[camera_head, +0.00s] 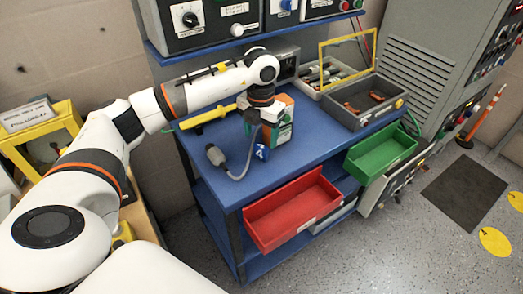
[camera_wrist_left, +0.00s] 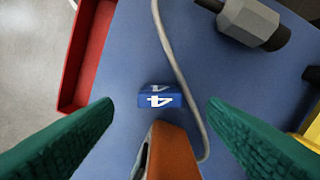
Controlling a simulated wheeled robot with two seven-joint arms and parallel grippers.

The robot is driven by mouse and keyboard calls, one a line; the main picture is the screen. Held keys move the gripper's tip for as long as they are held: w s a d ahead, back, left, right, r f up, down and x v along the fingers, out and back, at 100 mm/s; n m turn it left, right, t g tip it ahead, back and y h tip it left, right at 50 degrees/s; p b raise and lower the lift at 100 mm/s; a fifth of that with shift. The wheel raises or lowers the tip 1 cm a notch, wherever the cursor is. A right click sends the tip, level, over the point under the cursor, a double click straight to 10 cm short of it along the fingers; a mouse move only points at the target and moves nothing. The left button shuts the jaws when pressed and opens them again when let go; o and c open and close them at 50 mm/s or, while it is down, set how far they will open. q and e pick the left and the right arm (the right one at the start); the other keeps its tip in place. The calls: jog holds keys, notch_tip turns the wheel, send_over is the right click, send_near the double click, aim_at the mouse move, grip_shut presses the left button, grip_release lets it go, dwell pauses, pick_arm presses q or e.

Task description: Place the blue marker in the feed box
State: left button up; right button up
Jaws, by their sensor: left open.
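The blue marker (camera_head: 261,152) is a small blue block with a white 4, standing on the blue bench top. In the left wrist view the marker (camera_wrist_left: 160,100) lies between and beyond my fingertips. My left gripper (camera_head: 268,128) hangs over the bench close to the marker; its green fingers (camera_wrist_left: 157,106) are spread, with nothing held. An orange carton (camera_wrist_left: 172,150) stands close to the gripper and partly fills the space between the fingers. I cannot tell which container is the feed box; a red bin (camera_head: 293,209), a green bin (camera_head: 382,152) and a grey box (camera_head: 358,112) show.
A grey cable with a dark plug (camera_head: 215,154) lies on the bench, and the cable (camera_wrist_left: 180,70) passes right beside the marker. A yellow tool (camera_head: 207,116) lies behind it. A grey tray (camera_head: 322,76) of parts is at the back. The bench front middle is clear.

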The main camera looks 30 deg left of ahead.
aim_at(261, 146)
pick_arm(q)
jog(key=shift+w+f+p, duration=0.1)
jog(key=shift+f+p, duration=0.6)
jog(key=shift+f, duration=2.1)
jog(key=c, duration=1.1)
jog(key=shift+r, duration=0.1)
jog(key=shift+c, duration=0.2)
